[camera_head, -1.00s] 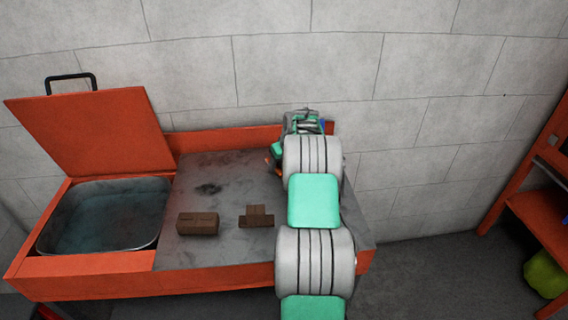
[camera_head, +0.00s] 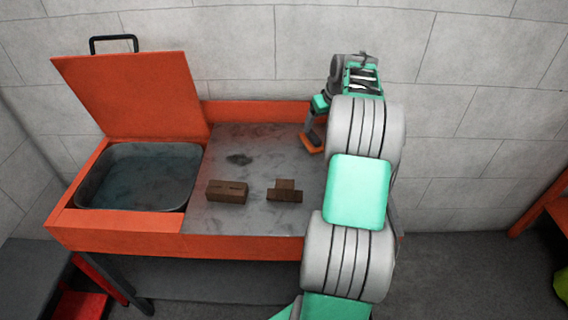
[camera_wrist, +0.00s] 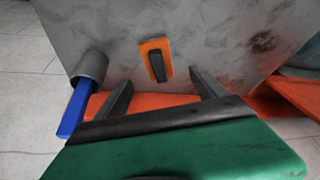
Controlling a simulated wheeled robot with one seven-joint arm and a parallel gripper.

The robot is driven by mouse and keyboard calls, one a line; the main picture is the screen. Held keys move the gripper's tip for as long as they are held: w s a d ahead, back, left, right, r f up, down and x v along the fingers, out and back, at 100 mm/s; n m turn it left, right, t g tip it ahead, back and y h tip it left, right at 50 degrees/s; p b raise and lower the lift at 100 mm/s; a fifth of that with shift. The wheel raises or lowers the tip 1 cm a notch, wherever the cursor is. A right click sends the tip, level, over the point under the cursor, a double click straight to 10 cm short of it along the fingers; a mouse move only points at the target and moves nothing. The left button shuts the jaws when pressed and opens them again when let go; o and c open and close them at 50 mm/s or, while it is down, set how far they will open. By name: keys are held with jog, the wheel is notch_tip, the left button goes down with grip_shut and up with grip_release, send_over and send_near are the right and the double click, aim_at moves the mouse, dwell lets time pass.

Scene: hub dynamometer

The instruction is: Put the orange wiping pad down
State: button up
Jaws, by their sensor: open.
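The orange wiping pad (camera_wrist: 146,48) has a black grip on top. In the wrist view it lies on the grey worktop, beyond my gripper's fingertips and apart from them. My gripper (camera_wrist: 160,80) is open, with nothing between its two fingers. In the head view the orange pad (camera_head: 312,143) shows near the right side of the worktop, close below the end of my arm. My gripper's fingers are hard to make out there, because my arm partly covers them.
The grey worktop (camera_head: 255,220) carries two brown blocks (camera_head: 228,191) (camera_head: 285,191) and a dark stain. An open basin (camera_head: 137,178) with a raised orange lid (camera_head: 140,97) is at left. In the wrist view, a grey cup (camera_wrist: 92,66) with a blue-handled tool (camera_wrist: 74,112) is at left.

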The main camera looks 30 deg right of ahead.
jog(key=s+a+r+n, duration=0.1)
jog(key=s+a+r, duration=0.1)
jog(key=a, duration=0.7)
jog(key=s+a+r, duration=0.2)
jog(key=a, duration=0.8)
jog(key=s+a+r+n, duration=0.1)
jog(key=a+r, duration=0.2)
jog(key=a, duration=0.6)
jog(key=s+a+f, duration=0.2)
jog(key=s+a, duration=0.4)
jog(key=s, duration=0.2)
jog(key=s+a+f, duration=0.3)
jog(key=s+a, duration=0.3)
jog(key=s, duration=0.2)
jog(key=shift+a+n+g+y, duration=0.2)
jog(key=shift+n+g+y, duration=0.1)
jog(key=shift+g+y, duration=0.1)
jog(key=shift+o, duration=0.2)
jog(key=shift+w+f, duration=0.1)
